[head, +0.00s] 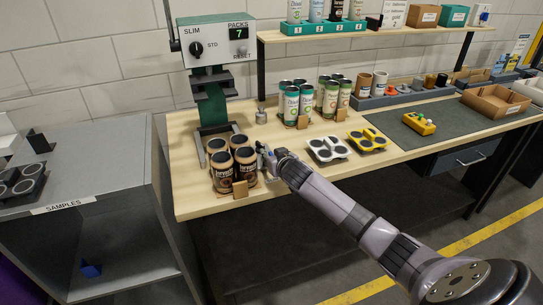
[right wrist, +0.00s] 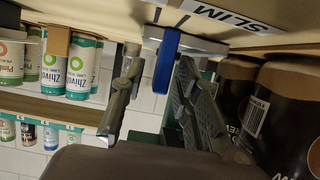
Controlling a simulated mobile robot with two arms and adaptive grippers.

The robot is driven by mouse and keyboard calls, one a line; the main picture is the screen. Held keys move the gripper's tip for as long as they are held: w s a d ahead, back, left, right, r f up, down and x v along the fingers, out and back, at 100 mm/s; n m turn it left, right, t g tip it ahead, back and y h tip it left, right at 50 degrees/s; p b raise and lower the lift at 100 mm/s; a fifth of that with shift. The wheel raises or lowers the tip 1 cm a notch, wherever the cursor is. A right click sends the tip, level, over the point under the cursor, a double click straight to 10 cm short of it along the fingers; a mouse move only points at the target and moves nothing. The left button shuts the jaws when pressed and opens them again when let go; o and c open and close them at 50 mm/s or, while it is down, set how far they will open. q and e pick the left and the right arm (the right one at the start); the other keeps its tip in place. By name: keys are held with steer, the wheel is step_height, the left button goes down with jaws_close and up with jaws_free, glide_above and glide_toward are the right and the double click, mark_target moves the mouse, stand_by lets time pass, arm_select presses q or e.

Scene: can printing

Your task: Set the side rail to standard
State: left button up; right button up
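My right gripper (head: 266,158) is low over the bench, just right of the dark cans, in the head view. In the right wrist view the gripper (right wrist: 160,105) is open. A blue upright tab (right wrist: 166,62) stands between its fingers, with a visible gap to the left finger. The tab joins a grey metal piece (right wrist: 205,46) by a label reading SLIM (right wrist: 232,12). I take this to be the side rail; the arm hides it in the head view. The machine (head: 215,45) has a dial (head: 196,49) marked SLIM and STD. My left gripper is not in view.
Dark cans (head: 222,178) stand close left of my right gripper. Green and white can packs (head: 292,105) stand behind it. White (head: 327,149) and yellow (head: 368,140) carriers lie to the right on the bench. A shelf (head: 370,32) runs along the back.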

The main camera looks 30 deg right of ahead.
jaws_close()
stand_by(0.6)
